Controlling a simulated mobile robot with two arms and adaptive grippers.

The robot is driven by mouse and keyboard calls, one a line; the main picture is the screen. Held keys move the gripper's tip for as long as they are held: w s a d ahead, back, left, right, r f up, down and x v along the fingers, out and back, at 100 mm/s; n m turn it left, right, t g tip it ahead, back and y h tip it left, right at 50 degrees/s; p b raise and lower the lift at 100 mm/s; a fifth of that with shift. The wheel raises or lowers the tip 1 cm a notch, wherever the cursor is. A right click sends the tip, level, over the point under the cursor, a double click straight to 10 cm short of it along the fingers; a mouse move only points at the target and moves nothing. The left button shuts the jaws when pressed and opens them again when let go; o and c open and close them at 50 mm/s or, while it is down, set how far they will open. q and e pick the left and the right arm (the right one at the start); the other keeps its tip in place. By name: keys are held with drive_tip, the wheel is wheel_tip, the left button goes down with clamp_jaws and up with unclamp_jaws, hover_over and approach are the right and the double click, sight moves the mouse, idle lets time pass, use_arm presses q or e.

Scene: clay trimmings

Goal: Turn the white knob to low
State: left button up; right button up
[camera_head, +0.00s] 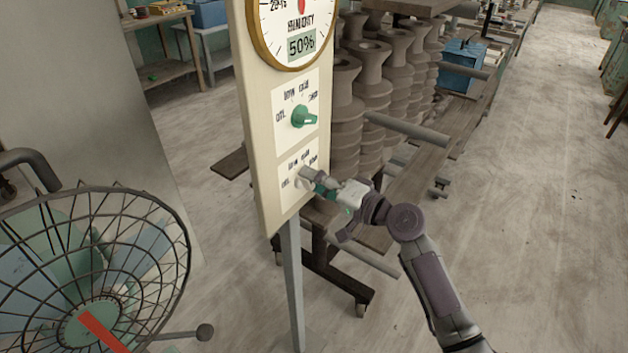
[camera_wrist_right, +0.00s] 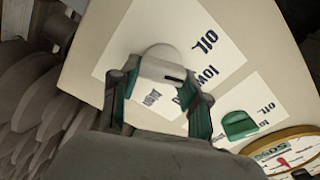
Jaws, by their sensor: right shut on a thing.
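The white knob (camera_head: 302,183) sits on the lower white label plate of a cream upright panel (camera_head: 262,150). My right gripper (camera_head: 312,180) reaches it from the right and is shut on it. In the wrist view the white knob (camera_wrist_right: 160,62) lies between the two green-padded fingers of my right gripper (camera_wrist_right: 158,98). A short dark mark shows on the knob's right side. Printed words surround it, partly covered by the fingers; one reads like "LOW". I cannot tell for sure which word the mark points to. My left gripper is not in view.
A green knob (camera_head: 303,117) sits above on its own label plate, below a round humidity gauge (camera_head: 290,35). A caged fan (camera_head: 85,270) stands at lower left. Racks with stacked brown clay pieces (camera_head: 372,85) stand close behind the panel. Floor at right is clear.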

drive_tip(key=o, duration=1.1)
drive_tip(key=shift+o, duration=0.2)
drive_tip(key=v, duration=1.2)
